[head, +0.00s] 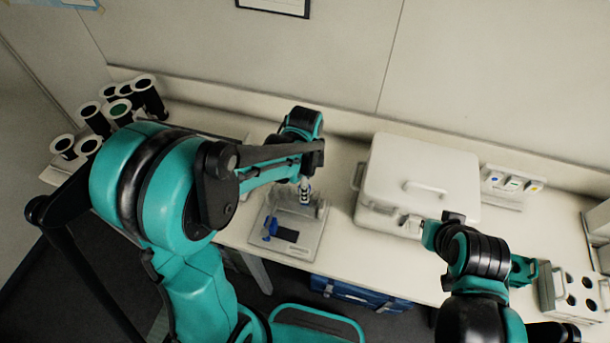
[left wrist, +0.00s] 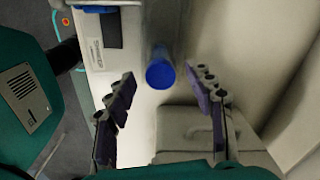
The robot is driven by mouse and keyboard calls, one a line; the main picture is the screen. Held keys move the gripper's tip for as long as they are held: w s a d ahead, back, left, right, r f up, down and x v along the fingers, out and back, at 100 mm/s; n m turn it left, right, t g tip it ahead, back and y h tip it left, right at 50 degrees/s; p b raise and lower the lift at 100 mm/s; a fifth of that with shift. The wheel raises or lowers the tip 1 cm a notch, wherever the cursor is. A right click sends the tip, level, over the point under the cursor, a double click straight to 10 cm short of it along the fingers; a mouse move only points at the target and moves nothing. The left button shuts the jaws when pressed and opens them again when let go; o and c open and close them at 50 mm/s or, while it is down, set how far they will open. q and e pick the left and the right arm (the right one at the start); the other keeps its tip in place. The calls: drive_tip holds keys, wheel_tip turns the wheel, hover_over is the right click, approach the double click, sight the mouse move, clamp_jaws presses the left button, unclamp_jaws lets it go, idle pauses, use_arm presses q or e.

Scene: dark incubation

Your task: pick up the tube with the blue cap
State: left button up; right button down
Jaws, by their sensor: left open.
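The blue cap (left wrist: 160,73) of a clear tube (left wrist: 161,28) shows in the left wrist view, centred between my open left fingers. The fingers are on either side of it and seem not to touch it. My left gripper (left wrist: 165,98) also shows in the head view (head: 304,190), pointing down over the back of a pale stand plate (head: 307,238). In the head view the tube's cap is not clearly visible, hidden by or near the fingers.
The stand has a blue part (head: 270,228) and a dark rectangle (head: 288,235). A white lidded box (head: 423,170) stands to its right. Black-and-white cylinders (head: 148,97) stand at the far left. A rack with holes (head: 575,292) is at the right.

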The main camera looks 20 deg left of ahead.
use_arm(q)
wheel_tip(320, 180, down, 2)
drive_tip(key=shift+w+f, duration=0.1)
drive_tip(key=shift+f, duration=0.5)
drive_tip(key=shift+c, duration=0.4)
clamp_jaws()
drive_tip(key=shift+b, duration=0.3)
drive_tip(key=shift+w, duration=0.1)
unclamp_jaws()
